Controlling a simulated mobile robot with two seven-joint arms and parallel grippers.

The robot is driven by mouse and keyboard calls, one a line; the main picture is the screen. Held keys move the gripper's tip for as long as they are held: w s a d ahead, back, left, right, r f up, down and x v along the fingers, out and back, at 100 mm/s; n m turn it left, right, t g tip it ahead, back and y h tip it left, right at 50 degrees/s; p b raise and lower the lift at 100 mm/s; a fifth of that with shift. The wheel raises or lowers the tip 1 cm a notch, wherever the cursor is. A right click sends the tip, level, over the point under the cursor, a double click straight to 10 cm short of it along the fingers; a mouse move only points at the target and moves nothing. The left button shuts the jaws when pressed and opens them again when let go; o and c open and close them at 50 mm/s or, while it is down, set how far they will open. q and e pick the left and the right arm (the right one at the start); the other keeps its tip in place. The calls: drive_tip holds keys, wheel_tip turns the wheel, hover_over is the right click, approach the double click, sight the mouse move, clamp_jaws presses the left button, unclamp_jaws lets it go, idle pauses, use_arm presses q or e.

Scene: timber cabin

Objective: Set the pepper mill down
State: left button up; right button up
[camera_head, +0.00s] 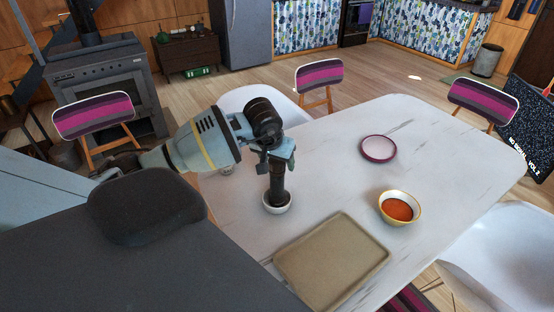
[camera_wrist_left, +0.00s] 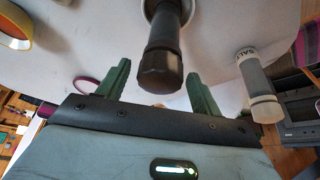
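The dark pepper mill (camera_head: 278,183) stands upright with its base at a small white dish (camera_head: 277,209) on the white table (camera_head: 330,140). The left wrist view shows the mill (camera_wrist_left: 162,52) from its top end, with the pale dish round its far end. My left gripper (camera_head: 278,153) is at the top of the mill. In the left wrist view its two green fingers (camera_wrist_left: 158,86) are spread, one on each side of the mill, with visible gaps, so it is open. My right gripper is not in view.
A clear salt shaker (camera_wrist_left: 258,85) stands beside the mill in the left wrist view. A beige tray (camera_head: 332,262), an orange-filled bowl (camera_head: 400,207) and a purple-rimmed plate (camera_head: 378,149) are on the table. Bare tabletop lies between mill and plate. Chairs surround the table.

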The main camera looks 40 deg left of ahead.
use_arm(q)
drive_tip(key=shift+r, duration=0.6)
drive_tip(key=v, duration=1.1)
drive_tip(key=shift+s+r, duration=0.1)
drive_tip(key=shift+s, duration=0.05)
